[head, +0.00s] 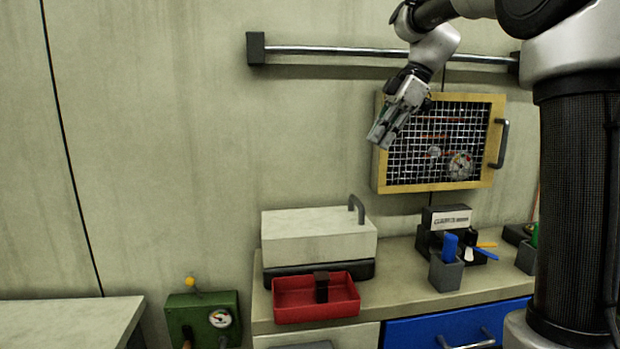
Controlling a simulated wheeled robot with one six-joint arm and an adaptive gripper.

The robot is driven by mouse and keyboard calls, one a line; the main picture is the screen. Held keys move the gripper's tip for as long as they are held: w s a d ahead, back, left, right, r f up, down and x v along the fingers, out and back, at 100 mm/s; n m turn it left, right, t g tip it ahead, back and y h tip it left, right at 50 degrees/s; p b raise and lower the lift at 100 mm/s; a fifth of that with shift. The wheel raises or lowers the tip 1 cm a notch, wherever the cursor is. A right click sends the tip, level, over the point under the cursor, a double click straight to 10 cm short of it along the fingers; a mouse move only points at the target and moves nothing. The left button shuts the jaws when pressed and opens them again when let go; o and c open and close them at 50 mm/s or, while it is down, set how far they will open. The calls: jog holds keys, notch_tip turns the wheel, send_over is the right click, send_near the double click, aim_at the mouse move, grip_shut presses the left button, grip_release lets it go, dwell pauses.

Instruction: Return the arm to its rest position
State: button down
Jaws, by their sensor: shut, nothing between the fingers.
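My gripper (380,136) hangs from my arm in the upper right of the head view. Its fingers point down and to the left, and they are shut with nothing between them. It is in front of the left edge of a mesh-fronted cabinet (445,140) on the wall; I cannot tell the gap between them. The gripper is well above the counter and touches nothing that I can see. My arm reaches in from the top right, and its upper links are partly cut off by the frame.
A metal rail (340,51) runs along the wall behind my arm. Below are a counter (410,284) with a pale lidded box (318,240), a red tray (316,312) and a grey cup (446,271). A green gauge box (203,318) is lower left. The left wall is clear.

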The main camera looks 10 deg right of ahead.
jog(key=s+d+f+m+t+h, duration=0.1)
jog(key=s+d+f+m+h, duration=0.1)
jog(key=s+f+m, duration=0.3)
jog(key=s+d+f+m+t+h, duration=0.1)
jog(key=s+d+f+m+h, duration=0.1)
jog(key=s+d+f+m, duration=0.2)
jog(key=s+d+f+m+t+h, duration=0.1)
jog(key=s+f+m, duration=0.4)
jog(key=s, duration=1.1)
jog(key=d+m+t, duration=0.1)
jog(key=d+m, duration=0.1)
jog(key=m, duration=0.1)
jog(key=shift+s+f+m+h, duration=0.3)
jog(key=shift+f+m+h, duration=0.1)
